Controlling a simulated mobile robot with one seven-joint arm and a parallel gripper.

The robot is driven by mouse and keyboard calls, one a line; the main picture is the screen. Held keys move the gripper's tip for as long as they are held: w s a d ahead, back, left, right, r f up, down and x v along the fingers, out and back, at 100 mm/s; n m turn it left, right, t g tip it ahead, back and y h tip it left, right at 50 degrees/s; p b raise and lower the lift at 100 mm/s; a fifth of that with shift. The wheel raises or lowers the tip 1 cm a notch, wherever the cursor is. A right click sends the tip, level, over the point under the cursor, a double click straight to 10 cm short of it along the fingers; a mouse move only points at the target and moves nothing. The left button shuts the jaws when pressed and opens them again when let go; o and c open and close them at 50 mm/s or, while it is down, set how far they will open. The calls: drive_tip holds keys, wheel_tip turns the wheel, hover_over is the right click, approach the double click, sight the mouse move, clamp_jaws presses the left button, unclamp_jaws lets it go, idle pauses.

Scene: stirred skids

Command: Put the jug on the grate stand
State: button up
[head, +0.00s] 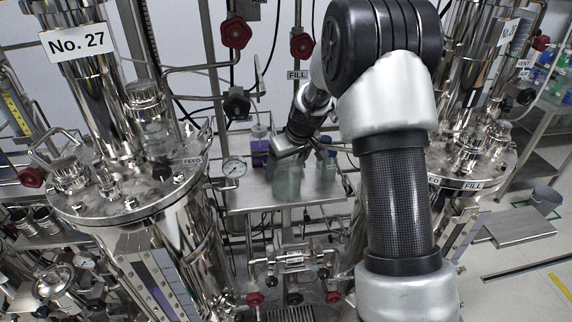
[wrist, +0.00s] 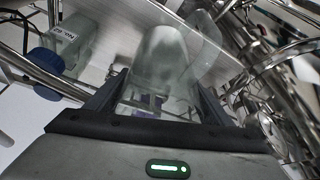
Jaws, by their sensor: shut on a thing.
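A clear, greenish jug (head: 287,182) is at the steel bench between the two vessels. In the wrist view the jug (wrist: 165,62) is between the two dark fingers of my gripper (wrist: 158,100), which is shut on it. In the head view my gripper (head: 290,152) reaches down to the jug from above, partly hidden by its own wrist. I cannot tell whether the jug's base still touches the bench. A dark slatted surface (head: 291,314) shows at the bottom edge of the head view; I cannot tell whether it is the grate stand.
Another clear container (head: 322,172) stands close right of the jug. A purple-filled bottle (head: 259,150) stands at the bench's (head: 245,197) back left. A blue-capped bottle (wrist: 62,45) is left in the wrist view. Steel vessels (head: 140,205) with pipes and valves crowd both sides.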

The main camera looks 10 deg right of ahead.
drive_tip(key=shift+f, duration=0.15)
drive_tip(key=o, duration=1.1)
